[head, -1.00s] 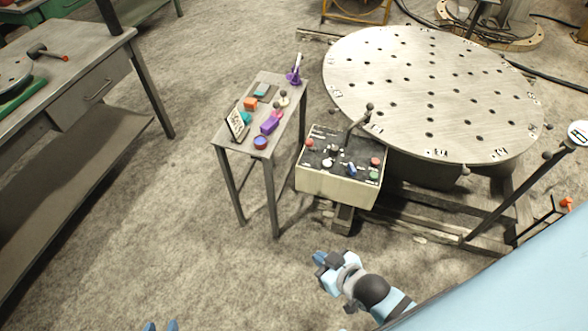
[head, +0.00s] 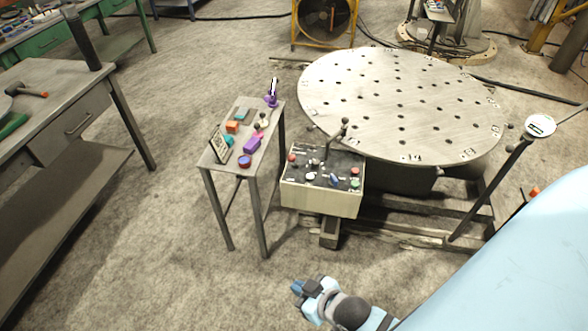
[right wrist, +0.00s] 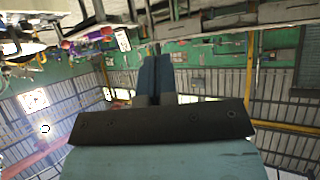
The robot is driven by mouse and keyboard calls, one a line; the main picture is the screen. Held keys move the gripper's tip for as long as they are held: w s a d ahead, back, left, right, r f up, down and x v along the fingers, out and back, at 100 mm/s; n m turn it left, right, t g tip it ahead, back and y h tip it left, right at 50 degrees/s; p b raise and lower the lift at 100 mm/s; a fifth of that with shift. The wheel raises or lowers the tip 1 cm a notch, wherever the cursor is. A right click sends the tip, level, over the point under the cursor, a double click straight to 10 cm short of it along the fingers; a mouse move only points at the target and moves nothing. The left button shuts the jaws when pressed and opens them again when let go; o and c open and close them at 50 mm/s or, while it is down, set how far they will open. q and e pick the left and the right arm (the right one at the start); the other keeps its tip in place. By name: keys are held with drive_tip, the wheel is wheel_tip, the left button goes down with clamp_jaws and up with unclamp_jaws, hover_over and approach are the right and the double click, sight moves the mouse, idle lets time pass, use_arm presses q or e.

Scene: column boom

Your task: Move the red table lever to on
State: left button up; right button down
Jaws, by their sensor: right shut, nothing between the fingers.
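A control box (head: 320,201) with a dark sloped top stands beside the round table in the head view. A dark ball-topped lever (head: 342,131) rises at its back. Its panel has a red knob (head: 292,157) at left, another red knob (head: 355,170) at right, a green one and a blue one. I cannot tell which control is the red table lever. My right gripper (head: 297,288) is in front of the box, below it in the picture, apart from it, shut and empty. Its closed blue fingers show in the right wrist view (right wrist: 154,75). My left gripper is out of view.
A round perforated table (head: 400,105) stands behind the box. A narrow side table (head: 217,157) with several small objects is left of it. A workbench (head: 50,75) is at far left. A post (head: 490,190) with a round white head stands at right. The floor in front is clear.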

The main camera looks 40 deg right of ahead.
drive_tip(key=w+d+f+n+t+h+b, duration=0.25)
drive_tip(key=w+d+f+b, duration=0.3)
drive_tip(key=w+b, duration=0.4)
drive_tip(key=w+d+f+n+t+h+b, duration=0.15)
drive_tip(key=w+d+f+n+b, duration=0.45)
drive_tip(key=b, duration=0.7)
use_arm(q)
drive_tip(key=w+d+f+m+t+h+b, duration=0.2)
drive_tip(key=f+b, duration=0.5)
drive_tip(key=b, duration=0.6)
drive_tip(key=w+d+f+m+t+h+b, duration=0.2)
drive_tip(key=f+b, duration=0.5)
drive_tip(key=b, duration=0.6)
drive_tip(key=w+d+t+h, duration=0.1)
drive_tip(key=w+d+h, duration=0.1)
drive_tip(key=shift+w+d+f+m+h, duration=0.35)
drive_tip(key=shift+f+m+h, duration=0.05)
use_arm(e)
drive_tip(key=w+d+f+n+t+h, duration=0.3)
drive_tip(key=w+d+n+t+h, duration=0.2)
drive_tip(key=w+d, duration=0.6)
drive_tip(key=shift+w+d+f+t+h, duration=0.2)
drive_tip(key=shift+w+t+h, duration=0.25)
drive_tip(key=shift+w, duration=0.65)
